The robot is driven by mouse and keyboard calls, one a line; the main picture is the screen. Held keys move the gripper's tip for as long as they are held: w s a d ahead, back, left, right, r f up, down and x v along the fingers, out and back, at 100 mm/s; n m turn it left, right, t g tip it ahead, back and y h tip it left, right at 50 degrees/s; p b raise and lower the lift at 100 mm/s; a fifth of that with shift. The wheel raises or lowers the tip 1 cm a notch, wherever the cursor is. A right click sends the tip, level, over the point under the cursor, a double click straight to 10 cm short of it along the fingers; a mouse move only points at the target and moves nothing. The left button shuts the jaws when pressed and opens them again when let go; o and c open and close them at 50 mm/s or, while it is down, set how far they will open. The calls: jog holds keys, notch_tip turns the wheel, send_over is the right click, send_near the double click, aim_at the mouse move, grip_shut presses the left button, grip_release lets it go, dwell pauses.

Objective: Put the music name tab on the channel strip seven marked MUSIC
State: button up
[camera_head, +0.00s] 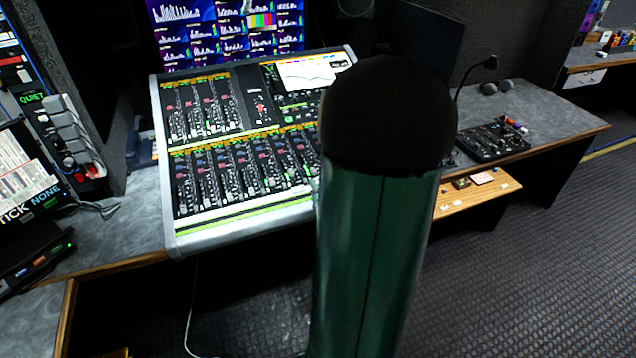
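A large mixing console (166,190) with rows of channel strips stands on the desk left of centre. Its strip labels are too small to read, so I cannot tell which one is marked MUSIC. Several small pieces (482,178) lie on a wooden shelf right of the console, including a pinkish one; I cannot tell whether one is the music name tab. My own green and black arm link fills the middle of the view and hides the console's right part. My gripper is not in view.
A small black control panel (492,142) and a gooseneck microphone (490,63) are on the right desk. Monitors (225,30) stand behind the console. An equipment rack (65,145) is at the left. Patterned floor (530,270) is clear at the lower right.

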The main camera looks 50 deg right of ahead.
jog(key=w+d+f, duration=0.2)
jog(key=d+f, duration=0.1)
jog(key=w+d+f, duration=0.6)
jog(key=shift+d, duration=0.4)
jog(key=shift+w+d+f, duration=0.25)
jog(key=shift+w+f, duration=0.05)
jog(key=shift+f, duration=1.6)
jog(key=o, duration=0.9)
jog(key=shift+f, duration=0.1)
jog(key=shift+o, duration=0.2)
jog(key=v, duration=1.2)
